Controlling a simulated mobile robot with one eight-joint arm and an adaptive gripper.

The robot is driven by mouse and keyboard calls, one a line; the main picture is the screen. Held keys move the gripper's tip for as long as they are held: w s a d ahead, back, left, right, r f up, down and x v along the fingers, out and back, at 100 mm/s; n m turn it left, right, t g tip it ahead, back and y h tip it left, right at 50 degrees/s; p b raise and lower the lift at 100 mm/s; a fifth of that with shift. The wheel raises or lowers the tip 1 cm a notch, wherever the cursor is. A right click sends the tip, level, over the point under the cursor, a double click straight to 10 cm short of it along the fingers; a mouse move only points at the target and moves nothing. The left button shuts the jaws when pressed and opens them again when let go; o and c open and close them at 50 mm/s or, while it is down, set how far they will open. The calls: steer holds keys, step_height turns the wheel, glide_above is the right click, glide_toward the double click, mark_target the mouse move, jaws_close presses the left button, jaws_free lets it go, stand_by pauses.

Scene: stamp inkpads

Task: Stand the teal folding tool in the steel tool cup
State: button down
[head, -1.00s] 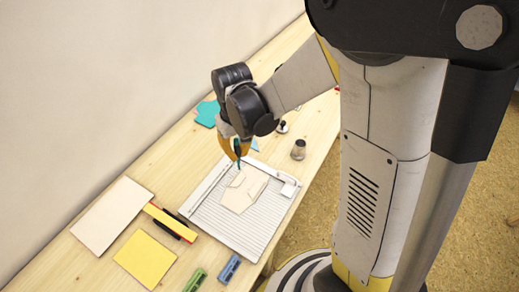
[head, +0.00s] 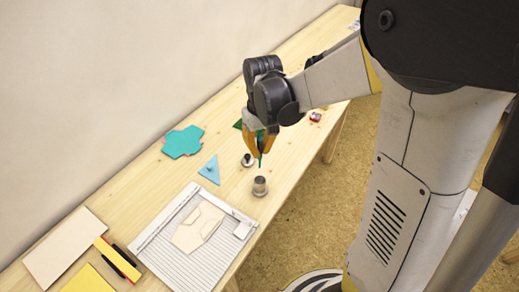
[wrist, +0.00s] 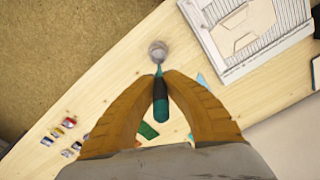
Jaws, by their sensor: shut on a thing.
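My gripper (head: 261,143) is shut on the teal folding tool (head: 261,159), which hangs point down between the orange fingers. In the wrist view the tool (wrist: 160,97) has a dark and teal handle between the fingers (wrist: 160,78), and its thin tip points towards the cup. The steel tool cup (head: 260,187) stands upright on the table, just below the tool in the head view. It also shows in the wrist view (wrist: 157,51), beside the tip. The tool is outside the cup; a small gap shows in the head view. The fingers hide part of the handle.
A dark-knobbed stamp (head: 248,161) stands close behind the cup. A blue triangle (head: 210,170) and a teal cut-out (head: 183,142) lie to the left. A grey trimmer board (head: 188,245) with pale card lies nearer. The table's right edge is close to the cup.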

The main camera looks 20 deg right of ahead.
steer(key=shift+f, duration=0.15)
step_height(320, 180, down, 11)
steer(key=b, duration=0.9)
steer(key=c, duration=1.5)
jaws_free()
steer(key=shift+r, duration=0.25)
step_height(320, 180, up, 12)
steer(key=shift+s+d+f, duration=0.1)
steer(key=shift+d, duration=0.05)
